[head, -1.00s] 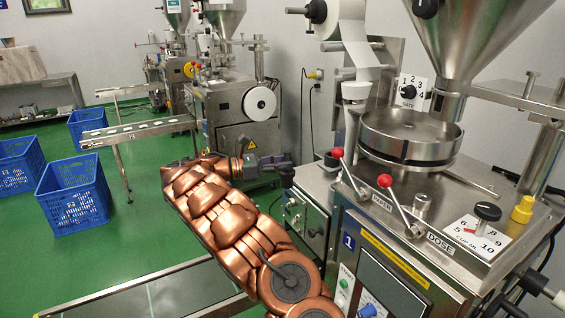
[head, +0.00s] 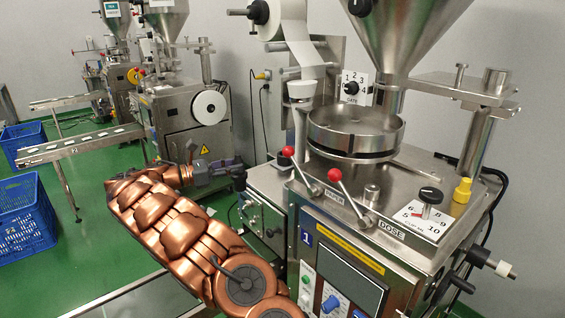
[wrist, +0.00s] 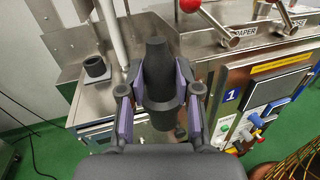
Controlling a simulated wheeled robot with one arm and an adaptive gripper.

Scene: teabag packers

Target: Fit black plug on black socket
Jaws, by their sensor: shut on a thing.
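My gripper (wrist: 158,100) is shut on the black plug (wrist: 158,75), a dark tapered piece with a wider collar, held upright between the purple-padded fingers. In the head view my gripper (head: 215,172) reaches to the left side of machine 1, and the dark plug (head: 239,178) shows at its tip. A short black round piece with an open top (wrist: 95,67) stands on the steel ledge, left of the plug and apart from it. It looks like the black socket, but I cannot be sure.
Machine 1 (head: 345,240) has red-ball levers (head: 334,175), a CLUMP dial (head: 431,197) and a yellow cap (head: 462,190). A white funnel tube (head: 301,95) rises behind the ledge. Another packer (head: 185,115) and blue crates (head: 28,215) stand left.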

